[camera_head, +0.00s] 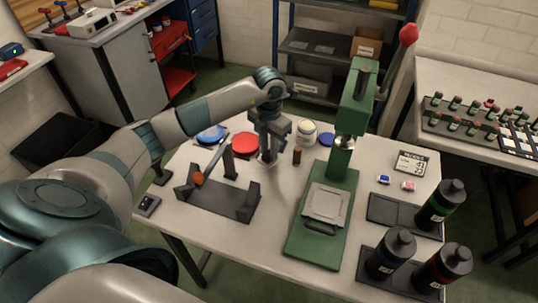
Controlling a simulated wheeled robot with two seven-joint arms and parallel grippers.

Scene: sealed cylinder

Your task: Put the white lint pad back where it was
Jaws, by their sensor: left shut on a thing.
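My left arm reaches in from the left over the table. Its gripper (267,156) points down near the table's back edge, just right of the red disc. It is shut on a small pale thing, apparently the white lint pad (268,160); the fingers hide most of it. I cannot tell whether the pad touches the table. My right gripper is not in view.
A blue disc (212,133) and a red disc (245,143) lie left of the gripper. A brown bottle (297,157) and white jar (307,133) stand right of it. A black stand (218,202) is in front; a green press (322,205) is at right.

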